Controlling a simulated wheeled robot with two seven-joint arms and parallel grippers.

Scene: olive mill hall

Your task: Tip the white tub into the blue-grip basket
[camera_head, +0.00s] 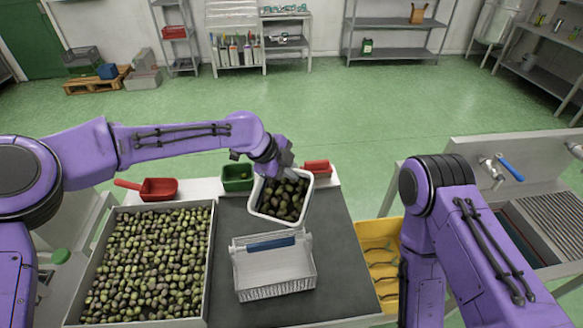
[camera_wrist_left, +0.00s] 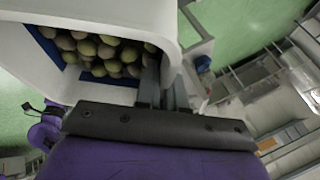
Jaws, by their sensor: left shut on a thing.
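The white tub (camera_head: 307,197), holding dark and green olives, hangs over the far end of the dark table. My left gripper (camera_head: 287,171) is shut on its far rim. In the left wrist view the gripper (camera_wrist_left: 166,92) grips the tub wall (camera_wrist_left: 170,28), with olives and some bare blue inside surface beside it. The tub looks somewhat tilted; how far is hard to tell. The blue-grip basket (camera_head: 275,269), pale with ribbed sides and a blue grip (camera_head: 271,243), stands empty on the table, just nearer than the tub. My right gripper is out of view.
A large tray of olives (camera_head: 210,262) stands left of the basket. A red scoop (camera_head: 160,189), a green bin (camera_head: 237,178) and a red item (camera_head: 318,167) lie along the back. A yellow crate (camera_head: 377,243) and a sink unit (camera_head: 490,150) are at right.

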